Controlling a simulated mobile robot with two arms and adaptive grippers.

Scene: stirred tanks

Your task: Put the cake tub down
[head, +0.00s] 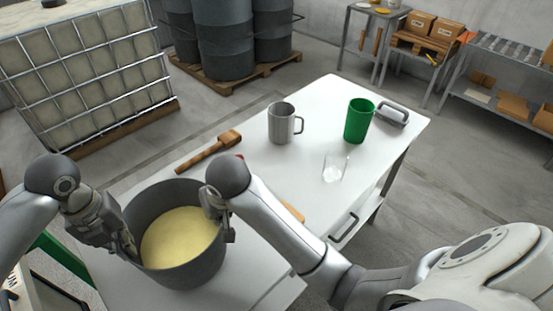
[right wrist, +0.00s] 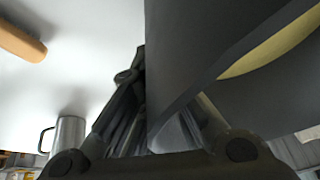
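The cake tub (head: 190,273) is a dark grey round tub with pale yellow contents, upright at the near left end of the white table (head: 250,185). My left gripper (head: 130,245) is at the left side of its rim and looks closed on the wall. My right gripper (head: 222,210) is on the right side of the rim. In the right wrist view, the tub wall (right wrist: 195,55) passes between the fingers of the right gripper (right wrist: 160,125). The tub's underside is hidden, so I cannot tell whether it touches the table.
A wooden mallet (head: 210,150) lies just behind the tub. A grey mug (head: 281,124), a green cup (head: 358,121), a clear glass (head: 335,168) and a grey-handled item (head: 392,114) stand farther back. An orange-brown piece (head: 293,212) lies partly behind my right arm.

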